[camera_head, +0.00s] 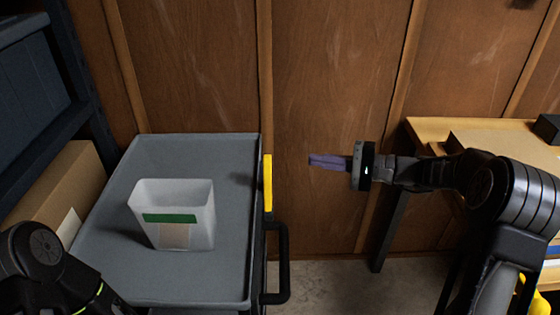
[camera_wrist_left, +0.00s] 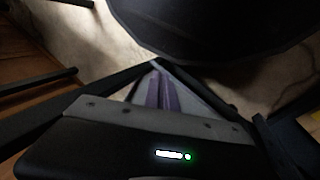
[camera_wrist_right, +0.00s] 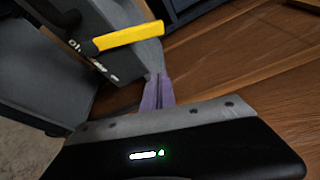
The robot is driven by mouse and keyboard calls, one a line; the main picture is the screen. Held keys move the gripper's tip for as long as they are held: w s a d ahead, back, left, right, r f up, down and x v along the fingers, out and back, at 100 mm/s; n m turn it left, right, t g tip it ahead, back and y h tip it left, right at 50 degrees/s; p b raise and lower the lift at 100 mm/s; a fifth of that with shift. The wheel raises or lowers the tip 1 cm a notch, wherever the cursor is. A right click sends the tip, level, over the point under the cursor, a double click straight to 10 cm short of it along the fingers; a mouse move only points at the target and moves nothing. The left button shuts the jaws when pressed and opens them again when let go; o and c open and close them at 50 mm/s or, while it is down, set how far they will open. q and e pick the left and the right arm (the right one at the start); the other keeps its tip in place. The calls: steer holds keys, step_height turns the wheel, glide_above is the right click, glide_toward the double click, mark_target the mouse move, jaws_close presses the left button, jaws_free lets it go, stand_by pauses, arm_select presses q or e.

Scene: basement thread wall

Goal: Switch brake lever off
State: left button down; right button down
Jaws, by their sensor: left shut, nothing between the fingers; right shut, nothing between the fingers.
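The brake lever is a yellow bar (camera_head: 267,183) at the right edge of the grey cart (camera_head: 195,285). It also shows in the right wrist view as a yellow bar (camera_wrist_right: 130,37) beside a dark panel with white lettering. My right gripper (camera_head: 312,160) has purple fingers, is shut and empty, and points left at the lever, a short gap to its right. In the right wrist view its fingertips (camera_wrist_right: 157,80) lie below the lever and look apart from it. My left gripper (camera_wrist_left: 160,80) is shut and empty in the left wrist view; the head view shows only part of my left arm.
A white bin (camera_head: 180,190) with a green label stands on the cart. The cart's black handle (camera_head: 284,265) sticks out below the lever. A wooden table (camera_head: 430,130) is at the right, a cardboard box (camera_head: 60,180) at the left. Wood wall lies behind.

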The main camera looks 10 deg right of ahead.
mark_target(268, 188)
steer(key=shift+a, duration=0.15)
steer(key=w+a, duration=0.1)
steer(key=a, duration=0.8)
steer(key=shift+a+r, duration=0.1)
steer(key=shift+w, duration=0.1)
